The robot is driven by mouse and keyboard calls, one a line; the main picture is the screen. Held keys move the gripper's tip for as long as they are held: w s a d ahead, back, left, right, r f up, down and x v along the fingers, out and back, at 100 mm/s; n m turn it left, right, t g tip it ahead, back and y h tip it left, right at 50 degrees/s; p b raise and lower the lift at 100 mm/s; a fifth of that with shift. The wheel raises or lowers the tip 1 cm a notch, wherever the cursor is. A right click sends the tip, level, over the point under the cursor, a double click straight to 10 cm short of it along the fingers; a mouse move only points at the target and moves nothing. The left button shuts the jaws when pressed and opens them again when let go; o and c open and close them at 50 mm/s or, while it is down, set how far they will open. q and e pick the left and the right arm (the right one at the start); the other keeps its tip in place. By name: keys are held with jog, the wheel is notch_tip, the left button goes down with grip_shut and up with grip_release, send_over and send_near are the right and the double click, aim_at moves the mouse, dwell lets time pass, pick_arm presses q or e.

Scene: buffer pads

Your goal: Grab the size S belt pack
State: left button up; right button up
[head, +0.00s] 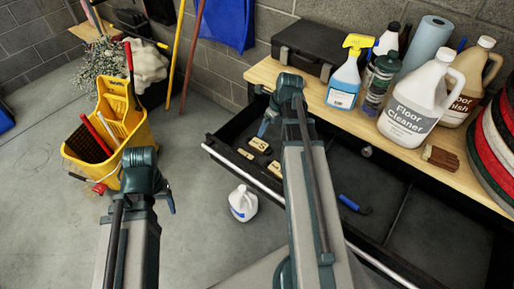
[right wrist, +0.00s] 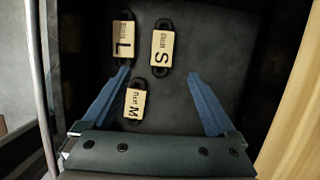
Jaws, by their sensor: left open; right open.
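The size S belt pack (right wrist: 161,53) is a tan block with a black S and dark end loops, lying in the open drawer. It also shows in the head view (head: 259,144). In the right wrist view the L pack (right wrist: 124,40) lies to its left and the M pack (right wrist: 134,106) nearer the gripper. My right gripper (right wrist: 158,74) is open and empty, with blue fingers apart; the S pack lies just beyond and between its tips in the picture. Height above it is unclear. My left gripper (head: 169,204) is open, over the floor, away from the drawer.
The open drawer (head: 231,161) has a metal front rail. A blue-handled object (head: 354,204) lies in its right part. Bottles, including floor cleaner (head: 413,110), crowd the wooden bench above. A yellow mop bucket (head: 118,150) and white jug (head: 243,204) stand on the floor.

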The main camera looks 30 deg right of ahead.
jog(key=shift+w+f, duration=0.1)
jog(key=shift+f, duration=0.1)
jog(key=b, duration=0.8)
send_over(259, 144)
jog(key=s, duration=0.2)
notch_tip(259, 144, down, 8)
jog(key=shift+w+d+f, duration=0.1)
jog(key=shift+d+f, duration=0.05)
jog(key=b+x, duration=0.5)
jog(key=shift+d+f, duration=0.1)
jog(key=shift+d, duration=0.1)
jog(key=shift+c, duration=0.3)
jog(key=c, duration=1.4)
